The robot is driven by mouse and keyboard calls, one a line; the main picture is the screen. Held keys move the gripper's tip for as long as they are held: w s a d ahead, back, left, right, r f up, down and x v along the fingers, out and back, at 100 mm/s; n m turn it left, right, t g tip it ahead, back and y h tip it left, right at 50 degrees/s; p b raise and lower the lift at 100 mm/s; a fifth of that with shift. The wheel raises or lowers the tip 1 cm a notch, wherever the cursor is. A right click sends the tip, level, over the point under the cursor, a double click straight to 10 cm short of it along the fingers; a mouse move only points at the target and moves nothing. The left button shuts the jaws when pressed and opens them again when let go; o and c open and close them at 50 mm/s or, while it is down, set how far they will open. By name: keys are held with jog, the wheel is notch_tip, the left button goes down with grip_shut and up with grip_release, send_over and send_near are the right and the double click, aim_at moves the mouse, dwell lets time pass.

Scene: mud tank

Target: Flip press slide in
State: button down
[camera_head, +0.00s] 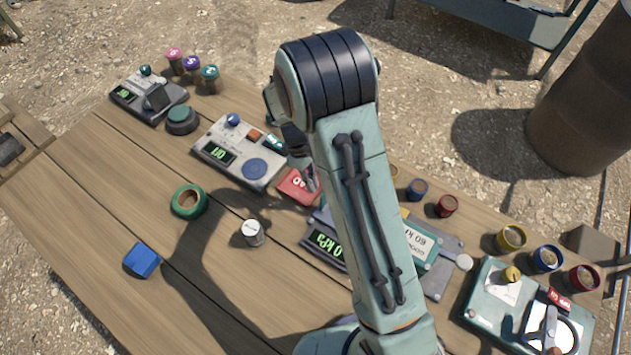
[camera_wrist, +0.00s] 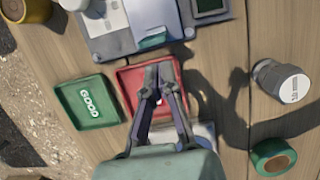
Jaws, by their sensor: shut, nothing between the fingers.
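My gripper (camera_wrist: 158,75) is shut and empty, pointing down over the red tray (camera_wrist: 135,82) in the wrist view. In the head view the red tray (camera_head: 292,186) lies mostly left of my arm, beside the gripper's dark fingers (camera_head: 313,183). I cannot tell whether the fingertips touch the tray. A green tray marked GOOD (camera_wrist: 88,101) lies left of the red one. A grey press unit with a kPa display (camera_head: 325,244) is partly hidden by my arm. A small grey cylinder with a white top (camera_head: 252,232) stands upright on the table, also in the wrist view (camera_wrist: 290,88).
A grey unit with a blue button (camera_head: 255,168) stands left of my gripper, and another unit (camera_head: 143,97) farther left. A green ring (camera_head: 188,203) and a blue block (camera_head: 142,260) lie at the front left. Several small pots, including a yellow one (camera_head: 511,239), line the right side.

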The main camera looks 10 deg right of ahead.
jog(key=shift+s+d, duration=0.35)
jog(key=s+d, duration=0.6)
jog(key=shift+s, duration=0.1)
dwell(0.4)
jog(key=shift+w+a, duration=0.25)
jog(key=shift+w, duration=0.15)
jog(key=shift+w+a, duration=0.95)
jog(key=shift+a, duration=0.05)
jog(key=v, duration=0.9)
jog(key=shift+w+a+r, duration=0.1)
jog(key=shift+r, duration=0.05)
jog(key=shift+a+r, duration=0.1)
jog(key=shift+r, duration=0.3)
